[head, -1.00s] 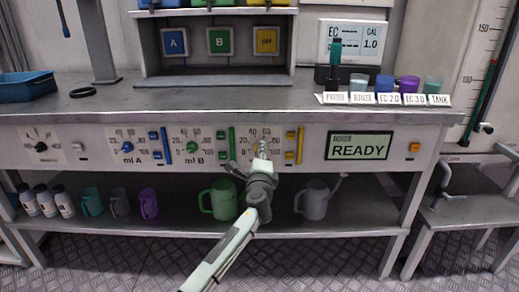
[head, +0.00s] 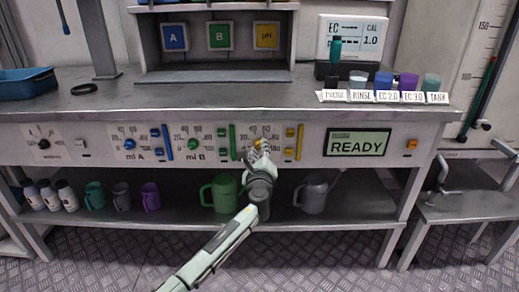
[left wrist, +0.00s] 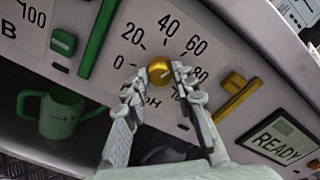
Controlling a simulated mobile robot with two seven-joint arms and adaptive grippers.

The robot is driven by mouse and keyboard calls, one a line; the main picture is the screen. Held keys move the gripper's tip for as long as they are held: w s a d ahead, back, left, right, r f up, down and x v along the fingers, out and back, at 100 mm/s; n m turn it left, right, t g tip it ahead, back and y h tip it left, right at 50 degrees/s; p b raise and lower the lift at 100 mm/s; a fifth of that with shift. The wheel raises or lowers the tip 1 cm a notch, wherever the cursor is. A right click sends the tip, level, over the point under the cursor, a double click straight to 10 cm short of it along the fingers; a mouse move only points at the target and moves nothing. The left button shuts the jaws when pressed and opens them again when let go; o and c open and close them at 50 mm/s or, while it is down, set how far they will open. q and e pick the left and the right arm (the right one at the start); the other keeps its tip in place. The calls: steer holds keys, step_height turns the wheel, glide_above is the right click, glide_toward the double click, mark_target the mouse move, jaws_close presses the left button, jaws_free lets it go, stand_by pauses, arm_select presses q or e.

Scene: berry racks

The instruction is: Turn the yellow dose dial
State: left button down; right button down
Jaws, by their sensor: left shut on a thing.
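The yellow dose dial (head: 258,142) is on the front panel of the bench, on the pH scale. It also shows in the left wrist view (left wrist: 158,70), as a round gold knob below the numbers 20 and 40. My left gripper (head: 257,149) is at the dial, shut on it. In the left wrist view one finger is on each side of the knob (left wrist: 157,78), and the fingers hide parts of its sides and of the scale. The dial's pointer cannot be made out. My right gripper is not in view.
A yellow slider (left wrist: 236,98) is right of the dial and a green slider (left wrist: 96,42) is left. The display (head: 357,143) reads READY. Jugs stand on the shelf (head: 330,219) below.

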arm_select(q)
steer(key=shift+r, duration=0.2)
steer(key=c, duration=1.2)
jaws_free()
steer(key=shift+f, duration=0.1)
steer(key=shift+s+f, duration=0.1)
steer(key=s, duration=1.1)
steer(key=shift+s, duration=0.4)
